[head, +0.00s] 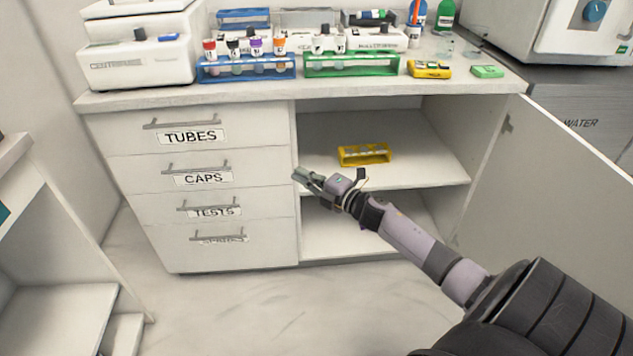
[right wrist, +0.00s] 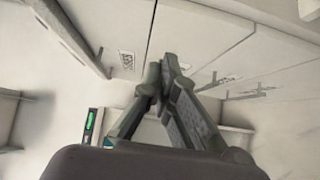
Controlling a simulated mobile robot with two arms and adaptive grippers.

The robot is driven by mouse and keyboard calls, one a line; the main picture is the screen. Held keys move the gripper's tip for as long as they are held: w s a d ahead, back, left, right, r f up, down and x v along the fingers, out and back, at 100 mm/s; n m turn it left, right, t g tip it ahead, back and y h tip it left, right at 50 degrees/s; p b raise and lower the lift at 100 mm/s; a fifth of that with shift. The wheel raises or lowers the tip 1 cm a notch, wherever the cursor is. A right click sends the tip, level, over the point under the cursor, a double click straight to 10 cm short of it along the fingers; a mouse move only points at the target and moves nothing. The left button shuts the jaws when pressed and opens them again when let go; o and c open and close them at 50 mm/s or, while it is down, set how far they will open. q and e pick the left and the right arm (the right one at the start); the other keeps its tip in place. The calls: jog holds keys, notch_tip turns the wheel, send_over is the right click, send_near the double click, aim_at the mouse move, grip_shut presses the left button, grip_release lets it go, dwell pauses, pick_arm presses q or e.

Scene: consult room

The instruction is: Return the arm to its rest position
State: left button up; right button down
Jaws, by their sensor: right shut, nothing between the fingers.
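My right arm comes in from the lower right of the head view. Its gripper (head: 303,177) is in front of the open cupboard, near the edge between the drawers and the cupboard opening. The gripper is shut and empty; its closed fingers (right wrist: 167,75) also show in the middle of the right wrist view. A yellow rack (head: 365,154) stands on the cupboard's upper shelf, to the right of and beyond the gripper, apart from it. My left gripper is in neither view.
The cupboard door (head: 555,190) stands open at the right, close to my arm. Drawers (head: 215,245) are shut at the left. The countertop (head: 330,88) holds a centrifuge (head: 140,50), a blue rack (head: 246,68) with tubes and a green rack (head: 352,66). The floor (head: 250,310) in front is clear.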

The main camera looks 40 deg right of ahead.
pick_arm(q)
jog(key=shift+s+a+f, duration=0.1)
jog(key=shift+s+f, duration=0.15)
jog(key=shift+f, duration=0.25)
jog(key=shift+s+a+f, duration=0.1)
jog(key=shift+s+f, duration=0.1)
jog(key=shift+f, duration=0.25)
pick_arm(e)
jog(key=shift+s+d, duration=0.2)
jog(key=shift+s, duration=0.9)
jog(key=shift+s+d, duration=0.15)
jog(key=shift+s, duration=0.95)
